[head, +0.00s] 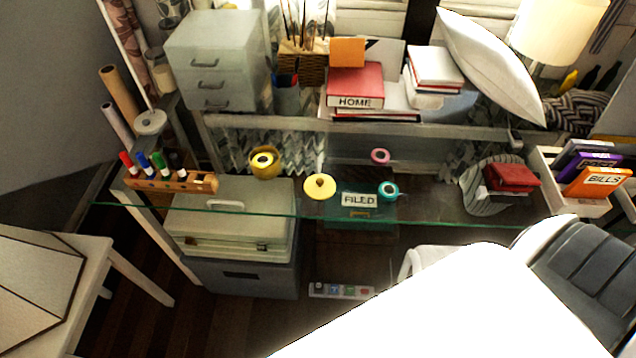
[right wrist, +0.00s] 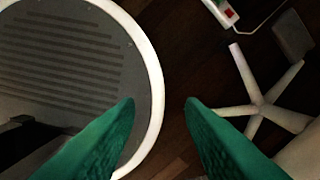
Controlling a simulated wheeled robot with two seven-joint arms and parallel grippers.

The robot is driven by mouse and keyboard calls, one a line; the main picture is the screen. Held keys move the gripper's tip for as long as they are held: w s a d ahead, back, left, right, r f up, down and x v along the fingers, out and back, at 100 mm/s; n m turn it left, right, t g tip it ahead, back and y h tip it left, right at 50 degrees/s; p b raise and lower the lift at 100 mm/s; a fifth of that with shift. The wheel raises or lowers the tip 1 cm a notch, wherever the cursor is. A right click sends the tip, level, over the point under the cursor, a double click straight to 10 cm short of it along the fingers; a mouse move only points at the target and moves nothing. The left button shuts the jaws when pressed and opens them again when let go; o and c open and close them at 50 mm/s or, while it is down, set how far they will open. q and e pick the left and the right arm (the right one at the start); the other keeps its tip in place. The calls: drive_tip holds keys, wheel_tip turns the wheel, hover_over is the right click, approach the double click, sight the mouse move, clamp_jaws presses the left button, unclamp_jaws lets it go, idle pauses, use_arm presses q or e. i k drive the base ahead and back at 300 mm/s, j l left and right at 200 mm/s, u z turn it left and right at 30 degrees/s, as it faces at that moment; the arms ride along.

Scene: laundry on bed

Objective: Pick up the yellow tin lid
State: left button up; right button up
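The yellow tin lid (head: 319,187) lies on the glass desk top in the head view, a flat round disc with a small knob in its middle. A yellow tin (head: 264,165) stands to its left and a little farther back, with a lighter ring showing in its top. My right gripper (right wrist: 161,103) shows in the right wrist view, its two green fingers apart with nothing between them. It points down over the dark floor, away from the lid. My left gripper is in neither view.
Teal tape (head: 388,190) and pink tape (head: 380,156) lie right of the lid. A wooden marker holder (head: 172,182) stands at the left. A glass front edge (head: 260,213) runs before the lid. A chair base (right wrist: 258,108) and power strip (right wrist: 222,12) are on the floor.

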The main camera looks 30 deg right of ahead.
sight(317, 187)
drive_tip(key=i+j, duration=0.15)
drive_tip(key=i+j+z, duration=0.75)
drive_tip(key=i+j, duration=0.2)
drive_tip(key=j, duration=0.1)
